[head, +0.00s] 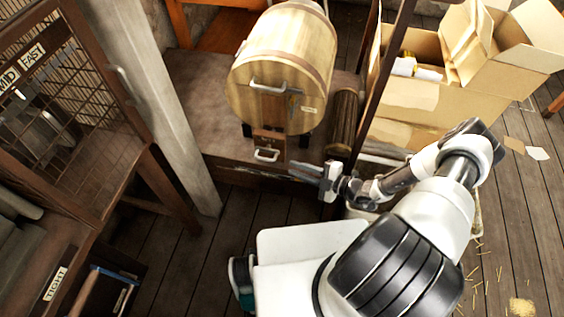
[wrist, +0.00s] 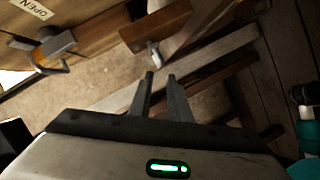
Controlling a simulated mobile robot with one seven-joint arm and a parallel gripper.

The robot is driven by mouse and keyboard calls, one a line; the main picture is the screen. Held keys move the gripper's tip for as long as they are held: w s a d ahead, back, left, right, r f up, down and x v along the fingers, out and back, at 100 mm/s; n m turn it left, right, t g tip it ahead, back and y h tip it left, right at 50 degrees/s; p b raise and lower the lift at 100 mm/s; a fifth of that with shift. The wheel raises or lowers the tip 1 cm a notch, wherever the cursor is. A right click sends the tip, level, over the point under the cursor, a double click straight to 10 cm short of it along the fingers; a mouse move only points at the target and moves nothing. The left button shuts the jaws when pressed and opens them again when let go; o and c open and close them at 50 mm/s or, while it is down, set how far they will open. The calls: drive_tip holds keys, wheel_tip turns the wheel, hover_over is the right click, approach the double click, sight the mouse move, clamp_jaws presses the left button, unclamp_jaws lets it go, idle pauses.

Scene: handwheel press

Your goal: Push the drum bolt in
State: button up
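The wooden drum (head: 285,65) lies on its side with its round end towards me. A dark metal bolt (head: 294,97) sits on that end, beside a small pale label (head: 308,109). In the wrist view the bolt (wrist: 58,44) is at upper left, with a bent handle, and the label (wrist: 32,8) reads OPEN. How far the bolt is in, I cannot tell. My gripper (head: 303,172) is below and right of the drum, apart from it. In the wrist view my gripper (wrist: 161,75) shows two fingers with a narrow gap and nothing between them.
A wooden block with a metal handle (head: 267,154) is under the drum; this handle (wrist: 153,52) is just beyond my fingertips in the wrist view. A post (head: 160,100) and caged cabinet (head: 60,100) stand left. Cardboard boxes (head: 405,97) stand right. Floor below the drum is clear.

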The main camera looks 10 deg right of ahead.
drive_tip(key=shift+v, duration=2.2)
